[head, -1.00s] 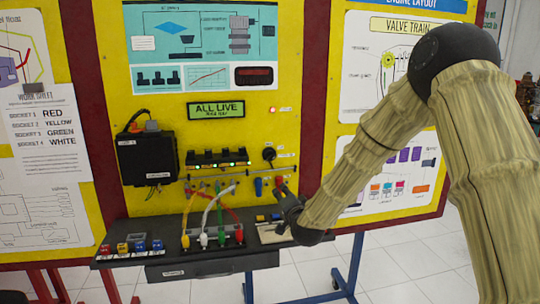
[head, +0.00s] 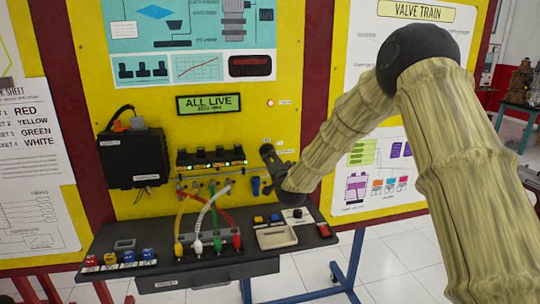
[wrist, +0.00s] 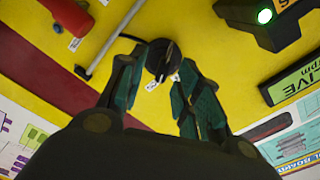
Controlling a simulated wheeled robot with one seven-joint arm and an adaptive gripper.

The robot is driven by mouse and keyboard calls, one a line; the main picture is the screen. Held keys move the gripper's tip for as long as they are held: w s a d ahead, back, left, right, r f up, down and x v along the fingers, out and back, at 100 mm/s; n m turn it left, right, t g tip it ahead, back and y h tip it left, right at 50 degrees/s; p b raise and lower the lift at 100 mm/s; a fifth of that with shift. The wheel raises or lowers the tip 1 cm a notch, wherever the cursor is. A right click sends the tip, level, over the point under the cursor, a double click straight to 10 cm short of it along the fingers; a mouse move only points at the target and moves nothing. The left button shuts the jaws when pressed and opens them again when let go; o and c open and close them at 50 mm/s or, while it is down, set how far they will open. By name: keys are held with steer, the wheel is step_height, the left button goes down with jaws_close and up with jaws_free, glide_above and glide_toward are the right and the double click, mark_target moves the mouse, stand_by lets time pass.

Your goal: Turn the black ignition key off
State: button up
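The black ignition key (wrist: 161,58) stands on the yellow panel in the wrist view, a dark round knob with small white labels beside it. My gripper (wrist: 157,66) is open, with one finger on each side of the key and the tips near the panel. I see a gap at the left finger; whether the right finger touches is unclear. The green display (head: 208,104) reads ALL LIVE.
Coloured leads (head: 212,208) run from the panel to a block on the dark shelf (head: 190,268), just left of my arm. A pale tray (head: 277,238) and several buttons sit on the shelf.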

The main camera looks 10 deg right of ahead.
mark_target(270, 157)
steer(key=w, duration=0.3)
steer(key=shift+r+p, duration=0.1)
steer(key=shift+p, duration=0.25)
steer(key=shift+r, duration=0.15)
jaws_close()
